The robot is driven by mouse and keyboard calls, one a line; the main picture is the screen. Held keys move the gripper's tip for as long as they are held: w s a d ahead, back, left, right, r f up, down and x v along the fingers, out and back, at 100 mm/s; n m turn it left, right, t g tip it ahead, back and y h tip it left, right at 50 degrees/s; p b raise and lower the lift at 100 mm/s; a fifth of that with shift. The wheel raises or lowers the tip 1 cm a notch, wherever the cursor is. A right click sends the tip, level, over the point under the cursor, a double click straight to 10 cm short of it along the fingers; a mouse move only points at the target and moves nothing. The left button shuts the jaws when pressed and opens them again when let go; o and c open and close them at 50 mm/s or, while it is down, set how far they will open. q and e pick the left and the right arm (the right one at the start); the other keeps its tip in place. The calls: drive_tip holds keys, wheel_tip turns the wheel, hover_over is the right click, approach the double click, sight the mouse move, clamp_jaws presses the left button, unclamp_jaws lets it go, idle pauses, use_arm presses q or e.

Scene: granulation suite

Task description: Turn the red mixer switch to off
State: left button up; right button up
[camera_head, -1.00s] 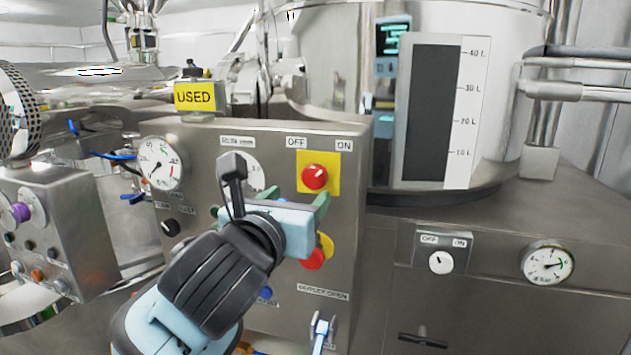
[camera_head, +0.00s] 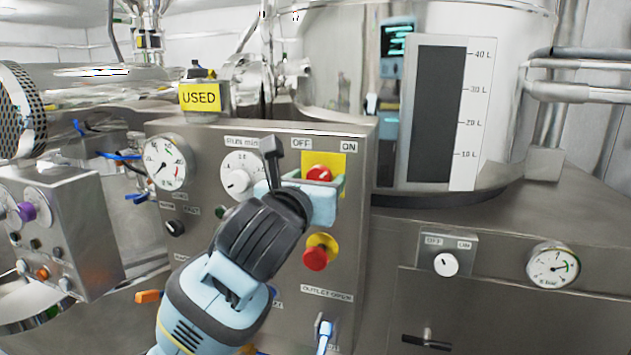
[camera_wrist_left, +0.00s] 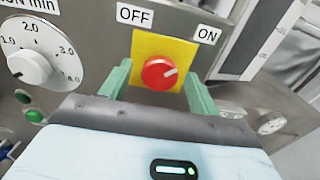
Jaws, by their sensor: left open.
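The red mixer switch (camera_head: 319,173) is a round red knob on a yellow plate, with OFF and ON labels above it on the steel control panel. My left gripper (camera_head: 318,183) is in front of the switch. Its two green fingers stand apart, one on each side of the knob in the left wrist view (camera_wrist_left: 158,85). Whether they touch it I cannot tell. In the head view my gripper hides the knob's lower part. My right gripper is not in view.
A second red knob (camera_head: 316,258) on yellow sits just below my gripper. A white run-time dial (camera_head: 240,178) and a gauge (camera_head: 165,162) are to the left on the panel. A small OFF/ON box (camera_head: 446,256) and the steel vessel (camera_head: 345,60) stand to the right.

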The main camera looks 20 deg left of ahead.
use_arm(q)
drive_tip(key=c, duration=1)
drive_tip(key=shift+o, duration=0.2)
drive_tip(key=shift+n, duration=9)
drive_tip(key=shift+f, duration=0.1)
drive_tip(key=o, duration=1)
drive_tip(key=shift+c, duration=0.2)
